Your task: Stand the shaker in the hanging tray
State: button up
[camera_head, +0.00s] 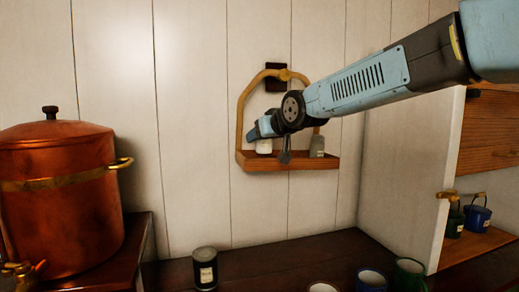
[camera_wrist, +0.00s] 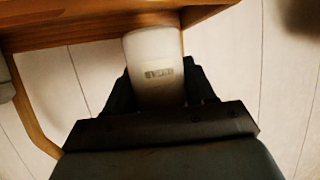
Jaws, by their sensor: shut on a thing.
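The hanging tray (camera_head: 290,166) is a shallow wooden shelf under an arched handle, hung on the pale wall. My gripper (camera_head: 262,131) is over its left part, shut on the white shaker (camera_head: 264,147). In the wrist view the labelled white shaker (camera_wrist: 154,58) sits between my two fingers, its far end by the wooden tray (camera_wrist: 75,27). The shaker looks about upright in the head view. Its lower end is at the tray's front rim; I cannot tell whether it touches the tray floor.
A grey labelled bottle (camera_head: 317,147) stands at the tray's right end. A copper pot (camera_head: 58,190) is at the left. A dark can (camera_head: 205,268) and several mugs (camera_head: 371,280) stand on the counter below. A side cabinet (camera_head: 410,165) is at the right.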

aim_at(262, 148)
jog(key=shift+w+a+f, duration=0.15)
jog(key=shift+f, duration=1.7)
jog(key=o, duration=0.8)
